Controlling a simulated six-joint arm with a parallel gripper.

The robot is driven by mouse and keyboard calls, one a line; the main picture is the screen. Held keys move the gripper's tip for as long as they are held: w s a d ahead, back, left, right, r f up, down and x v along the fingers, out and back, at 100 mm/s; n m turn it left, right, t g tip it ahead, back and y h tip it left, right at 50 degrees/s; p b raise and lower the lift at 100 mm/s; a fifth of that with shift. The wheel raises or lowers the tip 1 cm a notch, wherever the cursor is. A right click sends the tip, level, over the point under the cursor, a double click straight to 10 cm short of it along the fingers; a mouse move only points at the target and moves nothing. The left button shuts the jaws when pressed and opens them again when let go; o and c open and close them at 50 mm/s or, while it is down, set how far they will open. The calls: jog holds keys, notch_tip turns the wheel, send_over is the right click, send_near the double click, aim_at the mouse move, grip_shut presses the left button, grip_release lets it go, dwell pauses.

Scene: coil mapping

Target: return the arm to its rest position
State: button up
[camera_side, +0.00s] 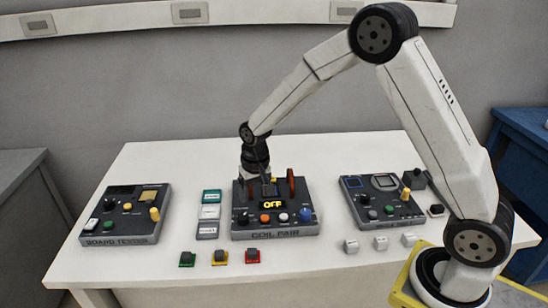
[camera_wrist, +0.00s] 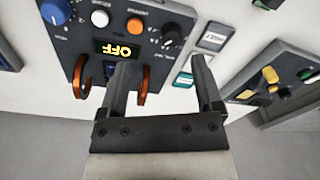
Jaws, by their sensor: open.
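My arm bends over the white table, its end low over the coil pair box (camera_side: 275,228). My gripper (camera_side: 268,186) is at the back of that box, close to its coils. In the wrist view my gripper (camera_wrist: 160,75) is open, its two dark fingers apart with nothing held between them. The left finger overlaps the area of the two orange coils; I cannot tell if it touches. One coil (camera_wrist: 82,75) shows left of that finger, another (camera_wrist: 140,88) right of it. The display (camera_wrist: 117,49) reads OFF.
The board tester (camera_side: 125,222) stands at left, another dark instrument box (camera_side: 380,212) at right. Three labelled cards (camera_side: 209,212) lie left of the coil pair box. Green, yellow and red buttons (camera_side: 220,257) and several white blocks (camera_side: 380,243) lie in front. The table's front strip is mostly clear.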

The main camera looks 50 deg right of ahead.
jog(key=s+r+n+t, duration=0.1)
jog(key=s+r+n, duration=0.1)
jog(key=s, duration=0.7)
jog(key=s+r+n, duration=0.2)
jog(key=s, duration=0.7)
jog(key=shift+s+r+t, duration=0.15)
jog(key=shift+t, duration=0.25)
jog(key=shift+a, duration=0.1)
jog(key=shift+c, duration=0.3)
